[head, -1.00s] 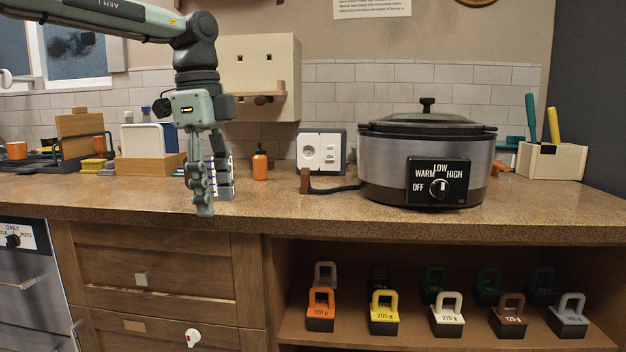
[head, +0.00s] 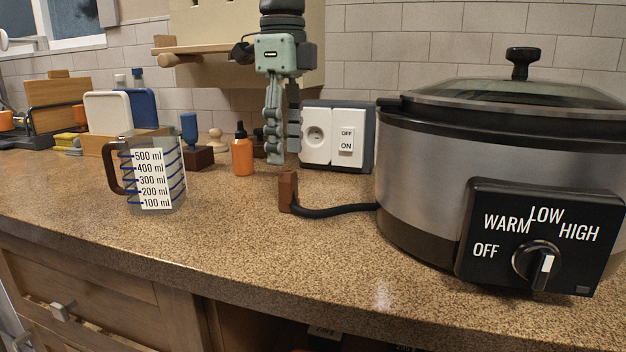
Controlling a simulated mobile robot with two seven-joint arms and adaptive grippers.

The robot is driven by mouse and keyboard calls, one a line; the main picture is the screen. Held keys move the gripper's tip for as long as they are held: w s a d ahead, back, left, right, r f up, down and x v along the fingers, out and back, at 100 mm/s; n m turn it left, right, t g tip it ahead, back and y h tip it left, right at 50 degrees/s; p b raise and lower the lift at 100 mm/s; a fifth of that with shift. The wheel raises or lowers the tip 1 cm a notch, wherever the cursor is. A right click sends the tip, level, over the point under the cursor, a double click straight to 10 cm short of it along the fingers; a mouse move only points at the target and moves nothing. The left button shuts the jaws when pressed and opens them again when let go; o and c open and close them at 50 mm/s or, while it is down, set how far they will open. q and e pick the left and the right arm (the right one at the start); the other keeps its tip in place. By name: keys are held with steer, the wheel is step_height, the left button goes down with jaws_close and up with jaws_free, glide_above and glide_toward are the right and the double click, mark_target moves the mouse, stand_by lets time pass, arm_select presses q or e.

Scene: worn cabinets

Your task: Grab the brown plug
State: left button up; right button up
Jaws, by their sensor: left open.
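The brown plug (head: 288,190) stands on the speckled counter, left of the slow cooker (head: 415,165). A black cord (head: 338,211) runs from the plug to the cooker. My left gripper (head: 276,160) points downward just above and slightly left of the plug, with its fingers apart from it. It is open and holds nothing. Its two fingers overlap partly from this angle. My right gripper is not in view.
A measuring cup (head: 155,175) stands on the counter at left. An orange dropper bottle (head: 242,152) is close left of my gripper. A wooden wall shelf (head: 200,50) hangs behind. The counter (head: 250,225) in front of the plug is clear.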

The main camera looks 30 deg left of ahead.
mark_target(285, 188)
arm_select(q)
steer(key=shift+f, duration=0.35)
steer(key=f, duration=0.4)
steer(key=s+f, duration=0.1)
steer(key=f, duration=0.1)
steer(key=shift+d+f, duration=0.1)
steer(key=shift+d, duration=0.1)
steer(key=shift+f, duration=0.35)
jaws_close()
